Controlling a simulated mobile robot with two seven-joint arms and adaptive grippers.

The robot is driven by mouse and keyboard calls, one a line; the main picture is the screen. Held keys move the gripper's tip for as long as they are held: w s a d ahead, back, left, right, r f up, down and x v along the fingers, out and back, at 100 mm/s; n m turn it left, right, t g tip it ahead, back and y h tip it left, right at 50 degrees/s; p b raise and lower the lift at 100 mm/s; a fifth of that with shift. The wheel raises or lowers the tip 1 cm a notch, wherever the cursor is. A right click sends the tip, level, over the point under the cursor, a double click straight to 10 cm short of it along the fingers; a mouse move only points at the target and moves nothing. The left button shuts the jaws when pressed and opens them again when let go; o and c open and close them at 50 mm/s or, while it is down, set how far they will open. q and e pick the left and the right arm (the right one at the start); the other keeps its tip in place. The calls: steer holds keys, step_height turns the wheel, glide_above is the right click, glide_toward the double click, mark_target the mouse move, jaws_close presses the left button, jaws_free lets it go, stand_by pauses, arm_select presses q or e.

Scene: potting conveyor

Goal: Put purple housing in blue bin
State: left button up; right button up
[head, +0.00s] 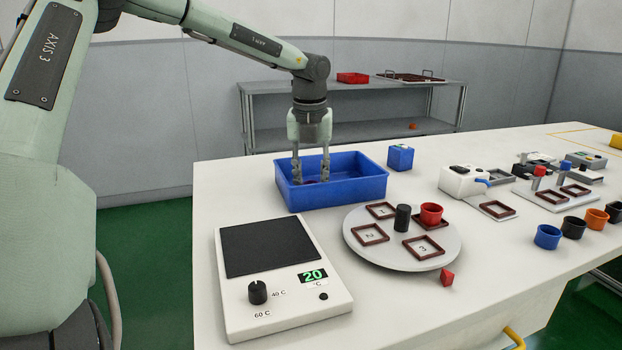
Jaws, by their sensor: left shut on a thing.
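The blue bin (345,192) stands on the white table, left of centre near its far edge. My left gripper (311,180) points straight down into the bin, its fingertips inside and below the rim. It is shut on a small dark purple thing (310,182), apparently the purple housing. Most of that thing is hidden by the fingers and the bin's front wall. I cannot tell whether it touches the bin floor. My right gripper is not in view.
A hot plate (267,246) reading 20 stands in front of the bin. A round turntable (375,255) with frames and a red cup (431,214) is to the right. A blue box (400,157) stands beside the bin. Several cups and devices fill the right side.

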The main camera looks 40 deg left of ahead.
arm_select(q)
steer(key=shift+f, duration=0.1)
steer(key=o, duration=0.8)
step_height(320, 180, up, 2)
steer(key=shift+d+r, duration=0.1)
steer(key=shift+r, duration=0.05)
step_height(320, 180, up, 10)
steer(key=s, duration=0.1)
steer(key=shift+s+d, duration=0.25)
steer(key=shift+d, duration=0.2)
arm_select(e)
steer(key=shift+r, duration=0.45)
